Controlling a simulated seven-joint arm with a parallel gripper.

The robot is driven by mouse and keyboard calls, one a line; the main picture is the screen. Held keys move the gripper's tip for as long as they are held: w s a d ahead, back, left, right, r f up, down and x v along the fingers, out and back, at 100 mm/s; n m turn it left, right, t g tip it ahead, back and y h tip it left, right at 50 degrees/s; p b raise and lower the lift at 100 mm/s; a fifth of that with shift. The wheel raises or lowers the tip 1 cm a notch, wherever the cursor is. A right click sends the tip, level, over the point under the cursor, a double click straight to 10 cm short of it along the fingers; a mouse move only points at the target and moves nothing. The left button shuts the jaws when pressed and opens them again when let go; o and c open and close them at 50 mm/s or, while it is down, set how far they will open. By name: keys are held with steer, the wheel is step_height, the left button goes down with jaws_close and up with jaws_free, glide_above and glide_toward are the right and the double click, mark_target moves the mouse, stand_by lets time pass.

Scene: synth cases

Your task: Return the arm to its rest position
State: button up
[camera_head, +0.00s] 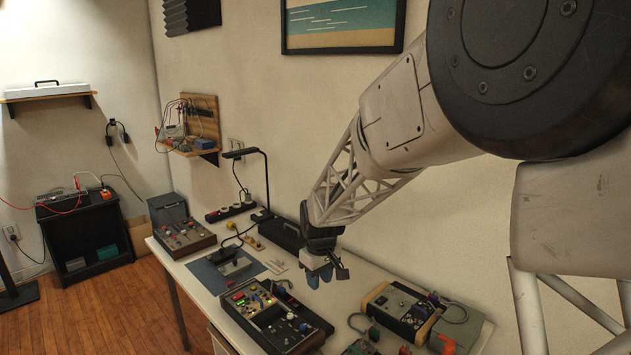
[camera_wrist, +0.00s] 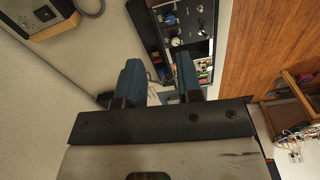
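My gripper (camera_head: 319,277) hangs from the end of my arm above the white workbench (camera_head: 392,272), behind the lit control console. Its two blue fingers point downward. In the wrist view my gripper (camera_wrist: 159,80) has its blue fingers apart, with nothing visible held between them. The black control console (camera_head: 272,315) with knobs and lit buttons lies in front of the gripper on the bench. A dark panel with knobs (camera_wrist: 188,25) shows beyond the fingers in the wrist view. I cannot tell the exact height of the fingers above the bench.
A yellow-and-black device (camera_head: 401,309) stands right of the gripper. The wall is close behind my arm; wooden floor (camera_head: 150,290) is open at left.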

steer(key=s+d+r+m, duration=0.2)
steer(key=s+d+r, duration=0.5)
steer(key=s+r, duration=0.15)
steer(key=s+d+r+m, duration=0.1)
steer(key=s+d+m, duration=0.1)
steer(key=s, duration=0.7)
steer(key=s+d+r+m+t, duration=0.1)
steer(key=s+d, duration=0.4)
steer(key=s, duration=0.5)
steer(key=s+d+r+m+t, duration=0.1)
steer(key=s+d+r+m, duration=0.1)
steer(key=s, duration=0.8)
steer(key=shift+d+m, duration=0.6)
steer(key=shift+d, duration=0.15)
